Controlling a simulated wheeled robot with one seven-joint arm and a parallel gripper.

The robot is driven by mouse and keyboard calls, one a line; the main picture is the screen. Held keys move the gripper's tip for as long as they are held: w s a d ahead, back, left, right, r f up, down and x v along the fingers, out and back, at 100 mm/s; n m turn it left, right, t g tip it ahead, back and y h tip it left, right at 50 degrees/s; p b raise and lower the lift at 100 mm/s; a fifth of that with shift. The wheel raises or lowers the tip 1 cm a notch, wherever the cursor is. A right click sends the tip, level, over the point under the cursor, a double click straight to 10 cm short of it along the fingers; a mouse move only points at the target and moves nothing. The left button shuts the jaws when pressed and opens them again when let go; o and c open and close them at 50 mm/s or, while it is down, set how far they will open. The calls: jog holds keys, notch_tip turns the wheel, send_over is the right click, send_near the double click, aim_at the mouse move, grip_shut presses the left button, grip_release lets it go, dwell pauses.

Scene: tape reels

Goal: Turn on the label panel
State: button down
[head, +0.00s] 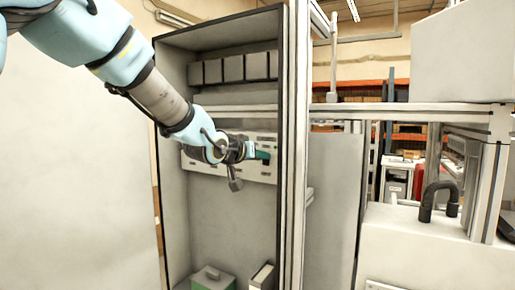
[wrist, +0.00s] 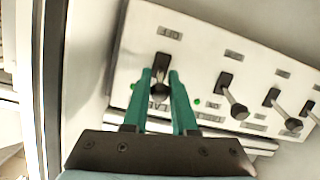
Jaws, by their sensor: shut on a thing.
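A pale switch panel (wrist: 200,48) fills much of the wrist view, with a row of toggle levers and small labels too blurred to read. It also shows in the head view (head: 262,174), inside a tall open cabinet. My gripper (wrist: 160,74) has green fingers on either side of the leftmost lever (wrist: 160,88) in the wrist view and is shut on it. In the head view my gripper (head: 262,155) reaches the right part of the panel and hides some of it.
Other levers stand to the right, the nearest lever (wrist: 235,106) close to my right finger. Small green lights (wrist: 196,101) sit beside the levers. The cabinet's right frame post (head: 296,130) is close to my gripper. Boxes (head: 213,279) lie on the cabinet floor.

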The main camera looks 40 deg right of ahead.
dwell(0.4)
jog(key=shift+r, duration=0.1)
jog(key=c, duration=0.7)
grip_release()
jog(key=v, duration=1)
jog(key=shift+a+r, duration=0.2)
jog(key=shift+a, duration=0.1)
jog(key=shift+s, duration=0.1)
